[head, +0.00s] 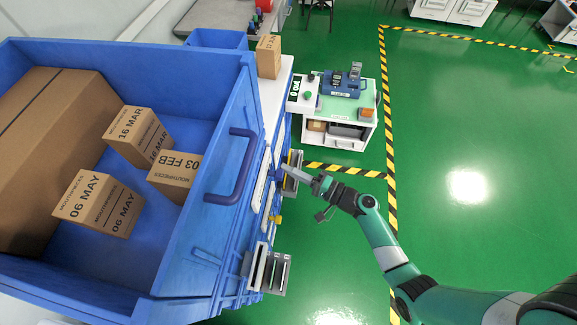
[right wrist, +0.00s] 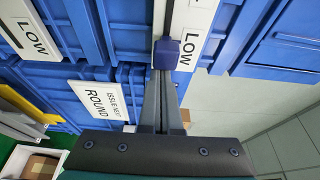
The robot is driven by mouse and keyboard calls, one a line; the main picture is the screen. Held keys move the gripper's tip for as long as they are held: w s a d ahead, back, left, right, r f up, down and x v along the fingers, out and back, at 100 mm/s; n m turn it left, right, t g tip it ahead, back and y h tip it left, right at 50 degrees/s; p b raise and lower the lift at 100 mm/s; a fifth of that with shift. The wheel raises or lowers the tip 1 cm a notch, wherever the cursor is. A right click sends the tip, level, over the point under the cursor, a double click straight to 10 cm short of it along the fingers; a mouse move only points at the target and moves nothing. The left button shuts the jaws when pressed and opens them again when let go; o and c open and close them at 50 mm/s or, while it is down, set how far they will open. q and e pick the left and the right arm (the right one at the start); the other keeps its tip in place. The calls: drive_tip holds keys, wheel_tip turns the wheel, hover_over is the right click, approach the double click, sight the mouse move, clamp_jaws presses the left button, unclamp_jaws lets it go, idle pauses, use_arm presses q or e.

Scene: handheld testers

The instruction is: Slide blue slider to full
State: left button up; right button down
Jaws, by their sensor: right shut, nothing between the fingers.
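The blue slider (right wrist: 166,53) shows in the right wrist view as a small dark-blue block on a narrow vertical track (right wrist: 163,18). A white plate reading LOW (right wrist: 192,38) is right beside it. My right gripper (right wrist: 161,75) is shut and empty, its fingertips at the slider's lower edge; I cannot tell whether they touch it. In the head view the right gripper (head: 286,170) reaches the side of the blue unit from the right. The slider is too small to make out there. My left gripper is not in view.
A blue bin (head: 215,212) holding cardboard boxes (head: 100,203) fills the left of the head view. Metal brackets (head: 274,270) stick out from the unit below my gripper. A small workbench (head: 345,128) stands behind. Green floor (head: 470,150) on the right is clear.

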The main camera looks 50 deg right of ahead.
drive_tip(key=s+a, duration=0.3)
drive_tip(key=a, duration=0.3)
drive_tip(key=shift+s, duration=0.25)
drive_tip(key=shift+d+r, duration=0.1)
